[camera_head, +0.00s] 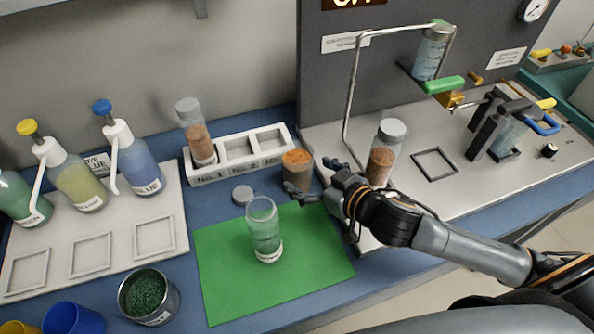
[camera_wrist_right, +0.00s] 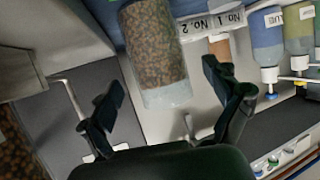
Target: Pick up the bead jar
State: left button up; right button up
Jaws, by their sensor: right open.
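A clear lidded jar of brown beads (camera_head: 382,160) stands upright on the light machine base, behind my right wrist. A second lidded jar of brown beads (camera_head: 197,140) stands in the white rack. An open beaker of orange-brown beads (camera_head: 297,172) stands on the blue bench by my right fingertips. My right gripper (camera_head: 312,178) is open, with nothing seen held, and its fingers point left. In the right wrist view, a jar of brown beads (camera_wrist_right: 155,50) appears beyond and between the spread fingers (camera_wrist_right: 160,98); I cannot tell whether they touch it. My left gripper is not in view.
A clear labelled glass (camera_head: 265,230) stands on the green mat (camera_head: 225,285), with a small grey lid (camera_head: 242,195) behind it. The white rack (camera_head: 240,155) is left of the beaker. Pump bottles (camera_head: 130,155) stand at left. A metal rod frame (camera_head: 352,100) rises beside the jar.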

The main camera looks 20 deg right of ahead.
aim_at(306, 176)
jog(key=shift+f+x, duration=0.2)
jog(key=shift+x, duration=1.15)
jog(key=shift+f+x, duration=0.25)
jog(key=shift+x, duration=1.1)
jog(key=shift+s+d, duration=0.15)
jog(key=shift+d, duration=0.05)
jog(key=shift+c, duration=0.4)
jog(key=c, duration=1.4)
